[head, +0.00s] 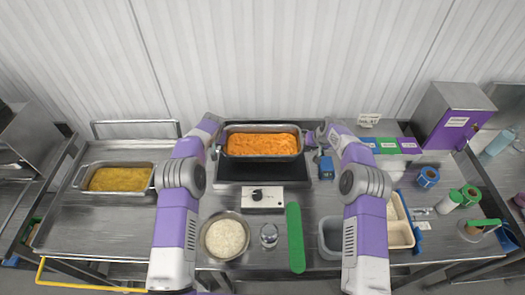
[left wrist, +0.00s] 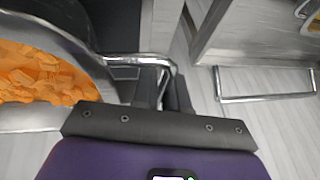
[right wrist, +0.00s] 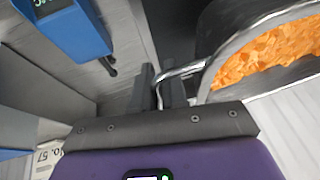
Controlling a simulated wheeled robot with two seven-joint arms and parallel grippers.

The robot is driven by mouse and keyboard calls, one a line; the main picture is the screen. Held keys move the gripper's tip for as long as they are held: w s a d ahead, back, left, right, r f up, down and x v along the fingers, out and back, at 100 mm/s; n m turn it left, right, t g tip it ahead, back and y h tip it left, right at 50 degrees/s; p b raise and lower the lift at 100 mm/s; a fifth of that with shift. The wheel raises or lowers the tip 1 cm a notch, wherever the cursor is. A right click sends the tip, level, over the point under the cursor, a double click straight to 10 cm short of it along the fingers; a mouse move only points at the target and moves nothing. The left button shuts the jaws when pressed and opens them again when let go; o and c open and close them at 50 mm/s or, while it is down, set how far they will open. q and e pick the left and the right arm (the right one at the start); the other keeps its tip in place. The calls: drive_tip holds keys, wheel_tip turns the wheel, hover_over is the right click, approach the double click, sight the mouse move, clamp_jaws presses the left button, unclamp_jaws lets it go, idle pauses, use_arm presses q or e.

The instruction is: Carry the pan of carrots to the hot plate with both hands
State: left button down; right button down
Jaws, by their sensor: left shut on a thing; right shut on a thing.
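The metal pan (head: 262,128) of orange carrots (head: 262,145) is at the back middle, over the rear part of the black hot plate (head: 250,171). I cannot tell whether its bottom touches the plate. My left gripper (left wrist: 172,85) is shut on the pan's wire handle (left wrist: 150,60) at one end. My right gripper (right wrist: 162,85) is shut on the handle (right wrist: 182,70) at the other end. Carrots also show in the left wrist view (left wrist: 40,75) and the right wrist view (right wrist: 272,58). In the head view my forearms partly hide both grippers.
A pan of yellow food (head: 118,180) stands at the left. In front of the hot plate are its control box (head: 262,198), a bowl of rice (head: 225,238), a shaker (head: 268,235) and a green strip (head: 295,238). A blue device (head: 325,167) stands close right of the plate.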

sight(305, 156)
drive_tip(key=shift+w+r, duration=0.1)
drive_tip(key=shift+r, duration=0.05)
drive_tip(key=shift+s+r, duration=0.15)
drive_tip(key=shift+s, duration=0.1)
use_arm(q)
drive_tip(key=shift+s+r, duration=0.15)
drive_tip(key=shift+r, duration=0.1)
drive_tip(key=shift+f, duration=0.1)
